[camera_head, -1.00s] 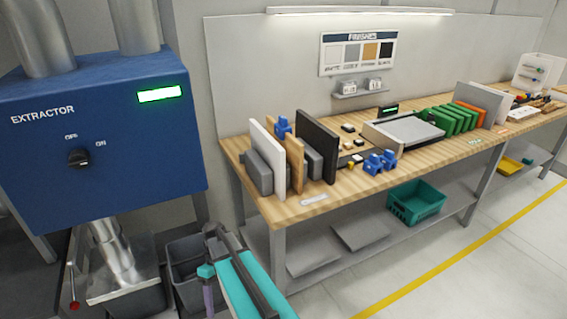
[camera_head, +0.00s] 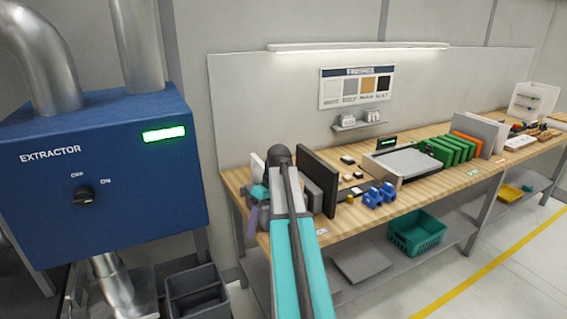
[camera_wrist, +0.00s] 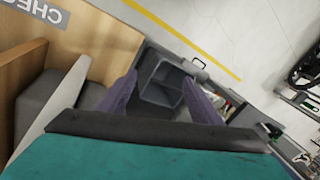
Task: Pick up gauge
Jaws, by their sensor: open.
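I cannot make out which thing is the gauge in either view. My gripper (camera_head: 251,222) is at the left front end of the workbench, beside the upright panels, with a purple finger pointing down. In the wrist view my gripper (camera_wrist: 160,78) has its two purple fingers spread apart, with nothing between them but the floor and a grey bin far below. A wooden panel with a printed label (camera_wrist: 100,50), a white panel (camera_wrist: 48,112) and a grey block (camera_wrist: 36,97) stand close to the left finger. My arm hides part of the bench's left end.
The workbench (camera_head: 345,212) holds a black panel (camera_head: 318,180), blue clamps (camera_head: 378,196), a grey tray machine (camera_head: 402,160) and green pieces (camera_head: 450,150). A blue extractor (camera_head: 100,170) stands left. A grey bin (camera_head: 193,292) is on the floor; a teal crate (camera_head: 417,234) is below the bench.

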